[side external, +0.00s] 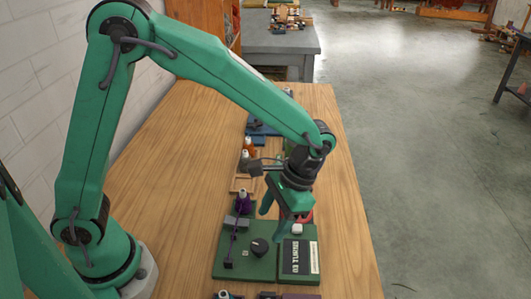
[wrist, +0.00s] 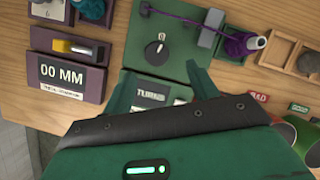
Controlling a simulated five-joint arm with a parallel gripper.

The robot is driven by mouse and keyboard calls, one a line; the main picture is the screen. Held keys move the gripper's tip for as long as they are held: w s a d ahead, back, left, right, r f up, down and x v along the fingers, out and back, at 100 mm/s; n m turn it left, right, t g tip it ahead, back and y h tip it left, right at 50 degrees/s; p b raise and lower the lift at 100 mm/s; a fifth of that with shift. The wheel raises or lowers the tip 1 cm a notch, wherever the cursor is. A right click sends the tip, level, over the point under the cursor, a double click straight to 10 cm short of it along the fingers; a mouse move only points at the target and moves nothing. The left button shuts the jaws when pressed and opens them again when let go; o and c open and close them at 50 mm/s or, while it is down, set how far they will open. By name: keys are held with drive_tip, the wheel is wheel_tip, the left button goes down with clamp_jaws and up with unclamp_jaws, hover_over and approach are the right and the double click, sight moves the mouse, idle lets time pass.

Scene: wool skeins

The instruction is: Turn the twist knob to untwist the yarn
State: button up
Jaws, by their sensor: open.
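The twist knob (side external: 260,247) is a round black dial on a green board (side external: 232,270). It also shows in the wrist view (wrist: 155,48), with a light mark beside it. A display block (side external: 300,257) on the board reads "03 TURNS"; my fingers partly hide it in the wrist view. Purple yarn (side external: 234,236) runs along the board between a dark post and a holder by a purple spool (side external: 243,203). My gripper (side external: 281,210) is open and empty above the board. In the wrist view the knob lies just beyond the gap between my fingertips (wrist: 160,70).
A purple board (wrist: 75,85) with an "00 MM" display is left of the green board in the wrist view. Wooden trays (wrist: 282,48) and red and green cylinders (wrist: 300,130) lie to the right. In the side view, bare wood (side external: 180,150) lies left of the boards.

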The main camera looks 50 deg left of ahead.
sight(259, 244)
drive_tip(key=shift+x, duration=3.45)
drive_tip(key=shift+s+d, duration=0.1)
drive_tip(key=shift+d, duration=0.1)
drive_tip(key=shift+c, duration=0.5)
drive_tip(key=c, duration=0.9)
